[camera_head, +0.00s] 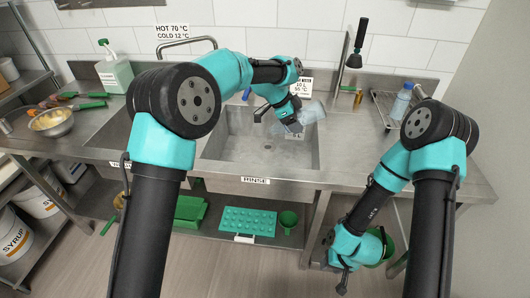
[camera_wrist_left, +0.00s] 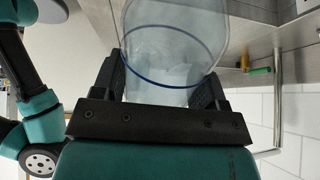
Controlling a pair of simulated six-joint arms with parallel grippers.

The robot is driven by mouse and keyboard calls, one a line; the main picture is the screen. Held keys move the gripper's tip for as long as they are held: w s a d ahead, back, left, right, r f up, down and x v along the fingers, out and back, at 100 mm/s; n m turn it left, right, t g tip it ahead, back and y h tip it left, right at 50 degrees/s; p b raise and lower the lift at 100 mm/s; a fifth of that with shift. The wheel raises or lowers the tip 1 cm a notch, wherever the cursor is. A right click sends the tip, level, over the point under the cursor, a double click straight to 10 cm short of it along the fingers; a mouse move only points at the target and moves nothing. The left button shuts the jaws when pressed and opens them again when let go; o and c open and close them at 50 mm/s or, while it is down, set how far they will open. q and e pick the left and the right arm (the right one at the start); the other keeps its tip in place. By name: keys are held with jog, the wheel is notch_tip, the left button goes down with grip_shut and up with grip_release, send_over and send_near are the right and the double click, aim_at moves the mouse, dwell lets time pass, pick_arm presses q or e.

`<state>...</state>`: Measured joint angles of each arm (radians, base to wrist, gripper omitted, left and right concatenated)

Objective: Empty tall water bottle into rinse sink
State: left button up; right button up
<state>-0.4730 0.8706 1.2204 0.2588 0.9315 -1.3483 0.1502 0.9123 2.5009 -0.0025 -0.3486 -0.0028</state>
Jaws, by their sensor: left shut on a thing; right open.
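A clear tall water bottle (camera_head: 312,112) is held tilted over the right part of the rinse sink (camera_head: 245,165). My left gripper (camera_head: 294,124) is shut on it. In the left wrist view, the bottle (camera_wrist_left: 175,50) fills the space between the two dark fingers (camera_wrist_left: 165,90), with a blue ring around its wall. I cannot tell whether water is still inside. The sink basin is grey metal with a drain and a RINSE label on its front. My right gripper (camera_head: 340,275) is low in front of the counter, open and empty.
A faucet (camera_head: 190,42) stands behind the sink. A spray bottle (camera_head: 115,72), a bowl (camera_head: 52,122) and green-handled tools are on the left counter. A rack (camera_head: 385,108) with a small blue-capped bottle (camera_head: 401,101) is at the right. A green mould tray (camera_head: 247,221) lies on the lower shelf.

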pick_arm(q)
jog(key=s, duration=0.8)
dwell(0.6)
dwell(0.5)
